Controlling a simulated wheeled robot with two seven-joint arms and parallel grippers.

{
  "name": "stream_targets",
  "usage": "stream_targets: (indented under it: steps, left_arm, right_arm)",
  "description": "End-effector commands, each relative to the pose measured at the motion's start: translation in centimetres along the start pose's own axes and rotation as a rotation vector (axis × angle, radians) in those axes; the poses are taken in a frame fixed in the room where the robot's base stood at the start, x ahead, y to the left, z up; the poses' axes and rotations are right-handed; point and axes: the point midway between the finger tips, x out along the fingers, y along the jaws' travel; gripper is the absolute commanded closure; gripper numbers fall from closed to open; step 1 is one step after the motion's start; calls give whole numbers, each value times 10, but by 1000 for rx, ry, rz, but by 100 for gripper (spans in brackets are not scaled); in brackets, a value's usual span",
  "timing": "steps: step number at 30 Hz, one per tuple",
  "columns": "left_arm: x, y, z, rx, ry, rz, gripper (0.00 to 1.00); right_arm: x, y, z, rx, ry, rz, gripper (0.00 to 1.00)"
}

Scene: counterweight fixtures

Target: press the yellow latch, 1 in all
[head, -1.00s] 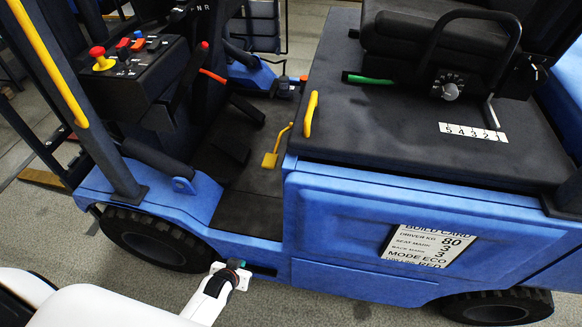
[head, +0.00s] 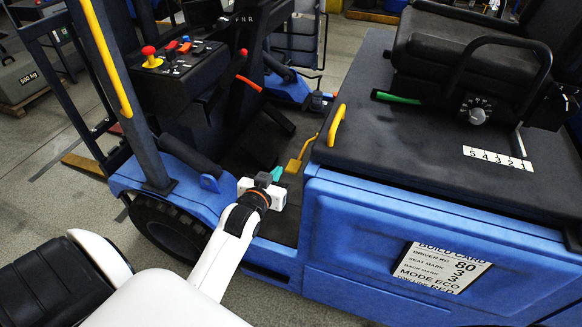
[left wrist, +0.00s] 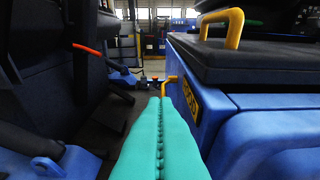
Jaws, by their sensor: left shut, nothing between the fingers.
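The yellow latch (head: 294,165) is a thin bent lever with a small flat pad, low beside the blue seat base, over the dark floor of the truck. My left gripper (head: 280,172) is shut and empty, its teal fingers just left of the latch pad. In the left wrist view the shut teal fingers (left wrist: 160,100) point forward, and the latch (left wrist: 167,84) shows just beyond their tips. I cannot tell whether the tips touch it. My right gripper is not in view.
A yellow grab handle (head: 337,125) stands on the dark hood (head: 400,140), above and right of the latch. The blue side panel (head: 350,225) is close on the right. A console with knobs (head: 180,70) and an orange-red lever (head: 248,83) are at the left.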

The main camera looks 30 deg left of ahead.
Motion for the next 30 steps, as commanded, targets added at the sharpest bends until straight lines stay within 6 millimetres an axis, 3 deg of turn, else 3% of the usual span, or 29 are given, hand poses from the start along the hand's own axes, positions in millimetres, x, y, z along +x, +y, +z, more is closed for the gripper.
stream_targets:
  steps: [5, 19, 24, 30]
  left_arm:
    - [13, 0, 1, 0, -1, -1, 100]
    - [100, 0, 2, 1, 0, 0, 100]
    - [106, -1, -25, -1, 4, -1, 100]
    - [109, -1, -38, 0, 2, -1, 100]
  right_arm:
    - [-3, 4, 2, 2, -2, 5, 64]
    - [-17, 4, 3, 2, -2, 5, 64]
    - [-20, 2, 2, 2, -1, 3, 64]
    - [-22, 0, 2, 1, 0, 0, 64]
